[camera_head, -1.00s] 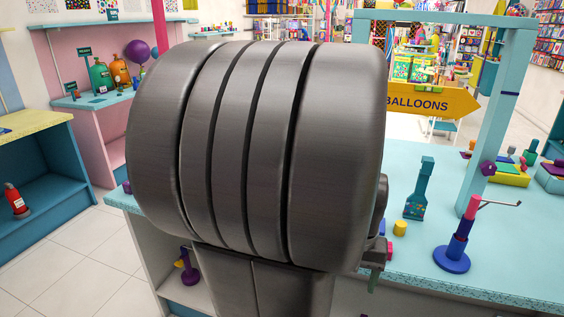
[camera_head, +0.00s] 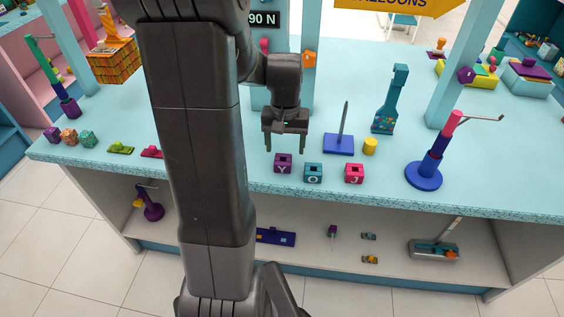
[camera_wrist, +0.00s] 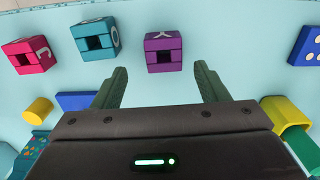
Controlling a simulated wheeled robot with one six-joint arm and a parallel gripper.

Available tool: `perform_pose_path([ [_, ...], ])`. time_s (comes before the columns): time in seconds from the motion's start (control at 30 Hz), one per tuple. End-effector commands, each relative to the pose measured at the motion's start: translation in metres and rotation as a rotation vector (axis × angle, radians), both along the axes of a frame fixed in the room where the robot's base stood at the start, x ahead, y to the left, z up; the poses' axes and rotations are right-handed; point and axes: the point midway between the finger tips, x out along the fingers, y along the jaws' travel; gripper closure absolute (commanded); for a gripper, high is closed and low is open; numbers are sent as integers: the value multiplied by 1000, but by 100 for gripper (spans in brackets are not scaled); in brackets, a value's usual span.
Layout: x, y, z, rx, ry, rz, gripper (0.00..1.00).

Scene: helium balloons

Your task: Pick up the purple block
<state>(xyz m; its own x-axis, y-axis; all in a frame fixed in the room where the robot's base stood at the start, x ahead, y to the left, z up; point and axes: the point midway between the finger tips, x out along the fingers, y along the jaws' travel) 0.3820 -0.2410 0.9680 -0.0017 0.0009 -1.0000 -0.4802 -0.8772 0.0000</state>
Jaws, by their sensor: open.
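The purple block (camera_head: 283,163), marked with a letter Y, sits on the light blue counter near its front edge. My gripper (camera_head: 285,146) is open and empty, pointing down just behind and above the block in the head view. In the wrist view the purple block (camera_wrist: 164,52) lies beyond the fingertips, roughly between the lines of the two green-grey fingers (camera_wrist: 160,75). The fingers do not touch it there.
A teal block (camera_head: 313,173) and a pink block (camera_head: 354,173) stand in a row right of the purple one. A blue base with a spike (camera_head: 339,144), a yellow cylinder (camera_head: 370,146) and a teal bottle-shaped thing (camera_head: 390,105) stand behind.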

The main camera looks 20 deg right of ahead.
Motion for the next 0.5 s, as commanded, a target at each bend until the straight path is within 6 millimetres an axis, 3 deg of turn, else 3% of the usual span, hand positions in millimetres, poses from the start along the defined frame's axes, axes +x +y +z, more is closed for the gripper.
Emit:
perform_pose_path([
  [0.5,-1,6,-54,0,0,0,33],
])
